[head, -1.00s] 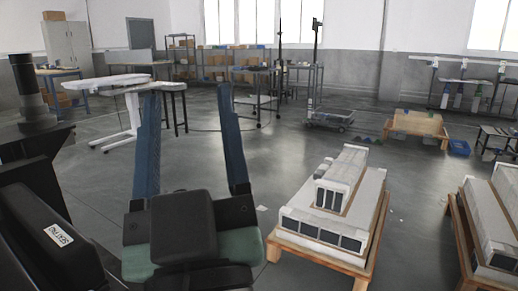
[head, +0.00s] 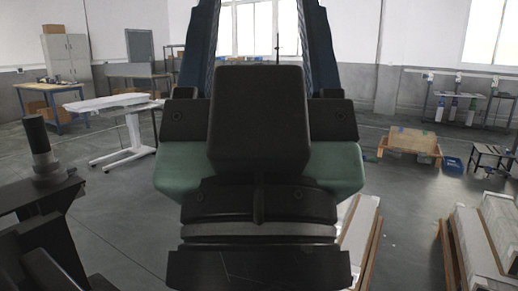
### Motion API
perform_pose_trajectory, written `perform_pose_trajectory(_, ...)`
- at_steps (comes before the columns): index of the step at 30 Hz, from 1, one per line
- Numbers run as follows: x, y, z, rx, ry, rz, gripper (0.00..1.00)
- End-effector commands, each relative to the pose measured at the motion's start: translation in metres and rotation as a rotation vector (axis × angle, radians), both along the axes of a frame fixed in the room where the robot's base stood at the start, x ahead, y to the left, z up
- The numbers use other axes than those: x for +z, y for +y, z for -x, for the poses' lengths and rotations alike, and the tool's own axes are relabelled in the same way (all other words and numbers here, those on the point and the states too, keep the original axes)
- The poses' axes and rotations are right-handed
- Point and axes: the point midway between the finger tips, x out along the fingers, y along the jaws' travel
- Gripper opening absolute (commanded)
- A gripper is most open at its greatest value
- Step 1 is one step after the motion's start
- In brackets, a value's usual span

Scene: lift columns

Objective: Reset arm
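My gripper (head: 260,35) fills the middle of the head view, close to the camera and pointing up and away. Its two blue fingers stand wide apart, and their tips run off the top edge. Only the far wall and window show between them, so it looks open and empty. Its dark body with green sides hides much of the floor and most of the white column parts (head: 359,232) on the wooden pallet behind it.
A second pallet (head: 450,265) with white column parts (head: 496,232) lies at the lower right. A white table (head: 118,104) stands at left. Open floor (head: 120,200) shows at left.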

Motion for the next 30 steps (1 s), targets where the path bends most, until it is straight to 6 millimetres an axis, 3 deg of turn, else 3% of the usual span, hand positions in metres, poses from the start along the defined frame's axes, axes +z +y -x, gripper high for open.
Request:
perform_pose_trajectory(1,0.032,0.000,0.000,0.000,0.000,0.000,0.63)
perform_pose_trajectory(15,0.166,0.000,0.000,0.001,0.000,0.000,0.63)
perform_pose_trajectory(21,0.189,0.001,0.000,0.002,0.001,0.001,0.63)
perform_pose_trajectory(30,0.191,0.001,0.000,0.002,0.000,0.001,0.63)
